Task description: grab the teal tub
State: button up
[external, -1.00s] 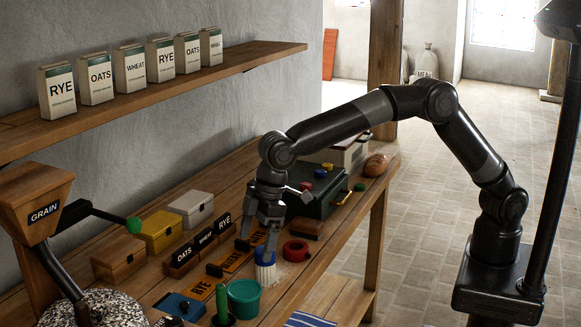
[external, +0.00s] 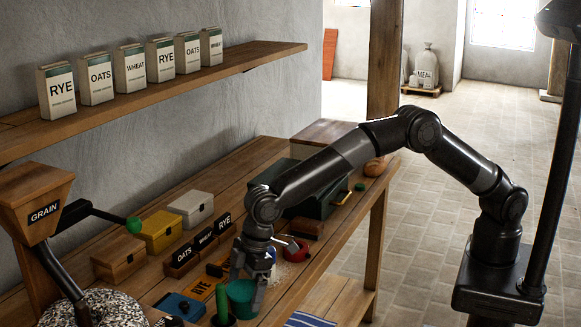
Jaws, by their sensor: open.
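The teal tub (external: 241,303) stands on the wooden workbench near its front edge, in the lower middle of the external view. My gripper (external: 248,297) points down at the tub, with one finger in front of its right side and the other toward its back left. The jaws are open. I cannot tell whether the fingers touch the tub. My gripper hides part of the tub's rim and right side.
A green-handled tool (external: 223,305) stands close to the tub's left, and a blue box (external: 180,306) lies further left. A blue-and-white brush (external: 270,262) is just behind my gripper. A dark green case (external: 318,203) stands further back on the bench.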

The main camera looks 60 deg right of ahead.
jog(key=shift+a+f, duration=0.1)
jog(key=shift+f, duration=0.25)
jog(key=shift+c, duration=0.6)
jog(key=c, duration=0.9)
jog(key=shift+r, duration=0.15)
